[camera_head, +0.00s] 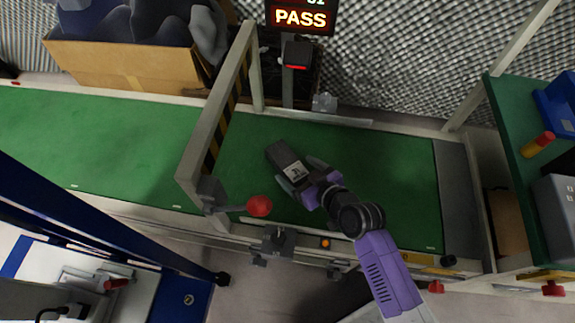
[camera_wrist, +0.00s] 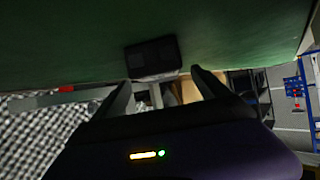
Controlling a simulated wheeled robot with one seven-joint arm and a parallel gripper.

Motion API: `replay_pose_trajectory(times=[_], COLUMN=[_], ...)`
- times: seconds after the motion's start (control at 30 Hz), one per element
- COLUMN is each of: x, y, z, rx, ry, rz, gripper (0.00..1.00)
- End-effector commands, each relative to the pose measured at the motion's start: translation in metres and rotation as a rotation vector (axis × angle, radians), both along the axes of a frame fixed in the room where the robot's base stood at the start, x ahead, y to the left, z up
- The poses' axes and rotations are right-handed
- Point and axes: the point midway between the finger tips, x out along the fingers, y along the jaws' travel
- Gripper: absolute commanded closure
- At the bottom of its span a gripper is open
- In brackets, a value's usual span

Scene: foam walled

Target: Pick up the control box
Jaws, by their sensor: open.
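A dark box (camera_head: 280,153), which looks like the control box, lies on the green conveyor belt right of the gate frame. A pale label with a dark mark shows on its near end. It also shows as a dark block in the wrist view (camera_wrist: 152,52), just beyond the fingertips. My gripper (camera_head: 299,172) is open, with one finger on each side of the labelled end in the head view. In the wrist view my gripper (camera_wrist: 161,79) has its fingers apart and the box is ahead of the gap. I cannot tell whether they touch it.
A metal gate frame (camera_head: 190,160) with a red knob (camera_head: 259,206) stands left of the box. A lit PASS sign (camera_head: 300,18) and a scanner (camera_head: 297,55) stand behind. A cardboard box (camera_head: 130,65) is at back left. Green belt (camera_head: 400,190) right of my gripper is clear.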

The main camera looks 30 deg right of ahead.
Motion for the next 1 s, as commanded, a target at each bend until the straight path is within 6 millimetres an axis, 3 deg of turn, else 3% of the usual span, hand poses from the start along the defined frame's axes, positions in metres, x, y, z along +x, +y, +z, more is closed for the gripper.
replay_pose_trajectory(times=[0.4,0.7,1.0], x=[0.047,0.051,0.05], y=[0.006,0.007,0.007], z=[-0.018,-0.019,-0.019], rx=[-0.001,-0.002,-0.001], ry=[0.0,0.001,0.0], rz=[-0.003,-0.003,-0.003], gripper=[0.15,0.15,0.73])
